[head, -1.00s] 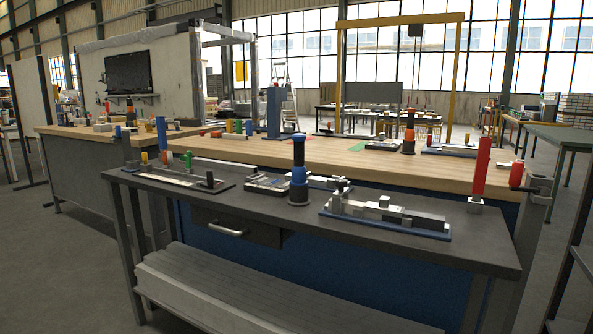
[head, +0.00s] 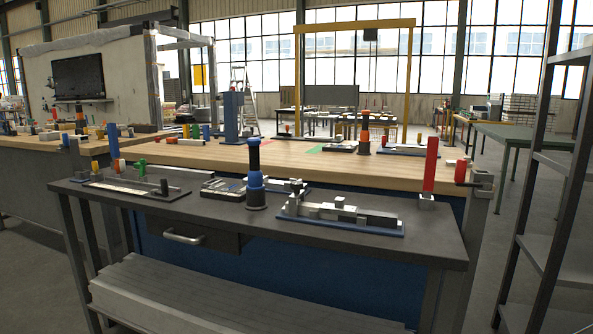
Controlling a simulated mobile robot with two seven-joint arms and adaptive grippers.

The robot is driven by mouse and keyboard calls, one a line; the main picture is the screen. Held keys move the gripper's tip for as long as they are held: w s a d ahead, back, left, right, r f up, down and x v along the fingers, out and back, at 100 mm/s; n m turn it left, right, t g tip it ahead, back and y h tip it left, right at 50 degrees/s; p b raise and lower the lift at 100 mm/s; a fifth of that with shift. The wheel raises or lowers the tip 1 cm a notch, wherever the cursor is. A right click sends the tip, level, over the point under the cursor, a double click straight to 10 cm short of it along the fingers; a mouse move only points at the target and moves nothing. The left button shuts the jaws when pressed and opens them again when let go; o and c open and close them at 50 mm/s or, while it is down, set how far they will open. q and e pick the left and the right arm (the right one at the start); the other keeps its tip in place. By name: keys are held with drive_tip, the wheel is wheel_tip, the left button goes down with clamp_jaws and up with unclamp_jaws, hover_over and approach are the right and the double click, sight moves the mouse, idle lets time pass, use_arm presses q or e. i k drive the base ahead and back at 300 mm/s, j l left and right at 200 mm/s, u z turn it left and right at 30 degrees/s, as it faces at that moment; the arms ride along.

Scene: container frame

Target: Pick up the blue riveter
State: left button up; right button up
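The blue riveter (head: 255,181) stands upright on the dark grey front table (head: 225,222), near the middle of its top. Neither of my grippers shows in the head view.
A blue-based metal fixture (head: 340,217) lies right of the riveter, and smaller fixtures (head: 222,188) lie to its left. A red post (head: 430,170) stands at the table's right end. A wooden workbench (head: 200,155) is behind. A metal shelf rack (head: 545,210) stands at the right.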

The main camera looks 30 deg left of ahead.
sight(254, 175)
drive_tip(key=j+z, duration=0.9)
drive_tip(key=k+j+z, duration=0.1)
drive_tip(key=j, duration=0.25)
drive_tip(key=k+j+z, duration=0.1)
drive_tip(key=j, duration=0.3)
drive_tip(key=k+j+z, duration=0.15)
drive_tip(key=j, duration=0.2)
drive_tip(key=i, duration=0.05)
